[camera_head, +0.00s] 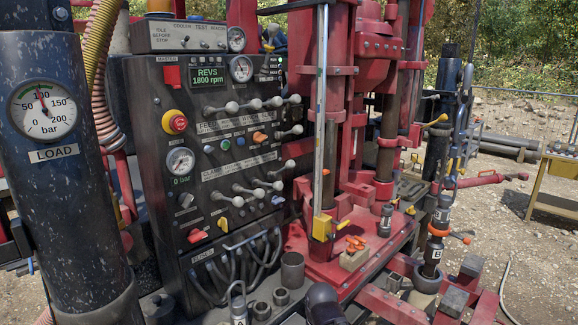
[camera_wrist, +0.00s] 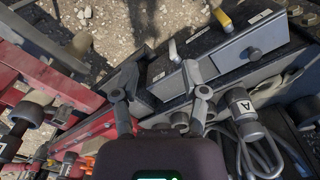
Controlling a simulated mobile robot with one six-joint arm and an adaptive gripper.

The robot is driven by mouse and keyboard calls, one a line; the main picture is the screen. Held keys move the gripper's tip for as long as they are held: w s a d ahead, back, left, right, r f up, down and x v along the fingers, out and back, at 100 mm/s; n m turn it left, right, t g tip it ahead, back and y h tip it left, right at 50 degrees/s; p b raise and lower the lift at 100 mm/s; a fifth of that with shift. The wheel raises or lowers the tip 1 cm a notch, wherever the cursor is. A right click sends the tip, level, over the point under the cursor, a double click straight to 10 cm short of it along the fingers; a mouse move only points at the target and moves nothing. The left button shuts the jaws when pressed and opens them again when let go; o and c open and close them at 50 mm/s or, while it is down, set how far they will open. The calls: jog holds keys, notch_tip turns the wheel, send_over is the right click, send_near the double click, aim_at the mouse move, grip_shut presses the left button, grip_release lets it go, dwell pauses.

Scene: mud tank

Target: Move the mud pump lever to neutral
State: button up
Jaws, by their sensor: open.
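I cannot tell for sure which handle is the mud pump lever, as the small labels are unreadable. The black control panel (camera_head: 215,165) carries several grey ball-ended levers, an upper row (camera_head: 262,104) and a lower row (camera_head: 255,188).
A black cylinder with a load gauge (camera_head: 45,110) stands at left. Red rig columns (camera_head: 340,90) rise right of the panel. A red deck (camera_head: 345,265) holds small fittings. Hoses and an A-marked cylinder (camera_wrist: 243,104) lie close to my right finger. Open gravel (camera_head: 495,215) is at right.

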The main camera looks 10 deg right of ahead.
jog(key=shift+o, duration=1.4)
jog(key=shift+w, duration=0.1)
jog(key=n+t+y+p, duration=0.6)
jog(key=t+p, duration=0.5)
jog(key=p, duration=1.9)
send_near(293, 164)
jog(key=s+d+m+y, duration=0.1)
jog(key=s+d, duration=0.1)
jog(key=shift+w+a, duration=0.15)
jog(key=shift+w, duration=0.05)
jog(key=shift+w+f, duration=0.15)
jog(key=b+x, duration=0.2)
jog(key=x, duration=0.4)
jog(key=b+x, duration=0.3)
jog(key=x, duration=0.2)
jog(key=shift+w+a, duration=0.3)
jog(key=shift+w, duration=0.05)
jog(key=shift+b+x, duration=0.3)
jog(key=shift+x, duration=0.5)
